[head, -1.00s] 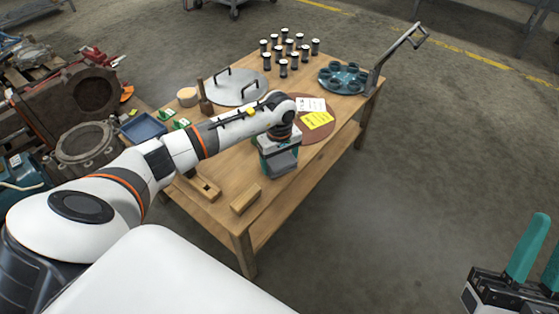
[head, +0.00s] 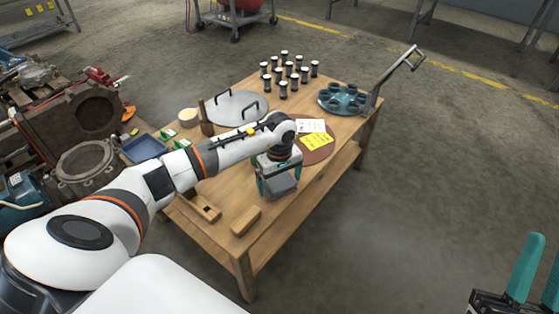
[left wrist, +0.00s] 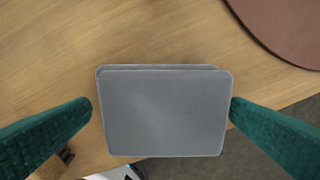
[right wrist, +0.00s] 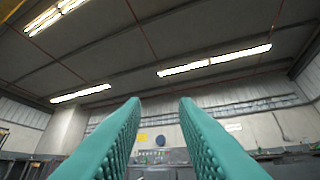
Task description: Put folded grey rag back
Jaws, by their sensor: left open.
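The folded grey rag (head: 281,187) is a flat grey stack near the front edge of the wooden table. It also fills the middle of the left wrist view (left wrist: 165,118). My left gripper (head: 279,176) is over it. Its teal fingers stand apart on either side of the rag, close to its left and right edges, with small gaps visible. I cannot tell whether the rag lies fully on the table or juts past its edge. My right gripper (right wrist: 160,100) is open and empty, away from the table, pointing toward the ceiling and far wall.
Floor to the right is clear.

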